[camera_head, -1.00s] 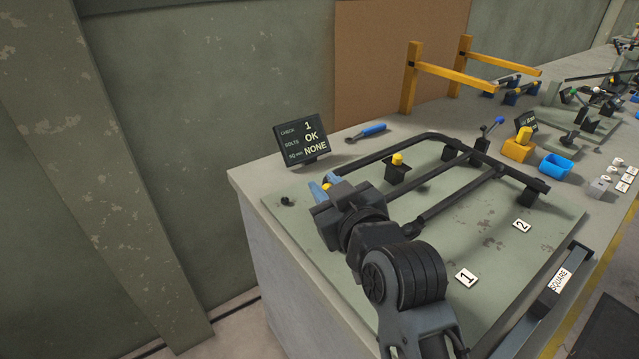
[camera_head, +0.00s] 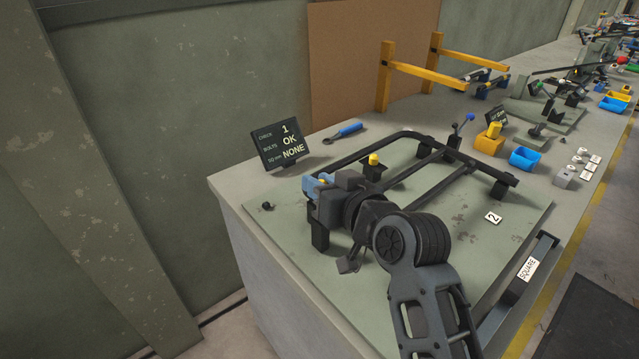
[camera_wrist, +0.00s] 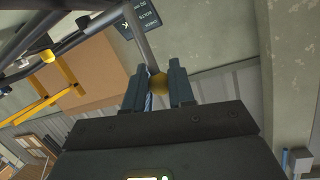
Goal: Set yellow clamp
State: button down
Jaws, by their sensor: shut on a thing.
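My gripper (camera_head: 314,186) is at the near left corner of the dark frame (camera_head: 411,137) on the green plate (camera_head: 455,235). In the wrist view its two fingers (camera_wrist: 158,85) are shut on a yellow knob (camera_wrist: 157,84) at the end of a grey bar (camera_wrist: 138,38). In the head view my wrist hides most of the clamp there. A dark block (camera_head: 319,236) shows under the gripper. A second clamp with a yellow top (camera_head: 374,160) stands at the frame's far left side, apart from the gripper.
A small display (camera_head: 277,145) reading 1, OK and NONE stands behind the plate. A blue-handled tool (camera_head: 344,132) lies near it. An orange holder (camera_head: 489,140) and a blue bin (camera_head: 524,158) are at the right.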

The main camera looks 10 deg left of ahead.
jog(key=c, duration=1)
grip_release()
jog(key=shift+b+v, duration=0.55)
jog(key=shift+v, duration=3.35)
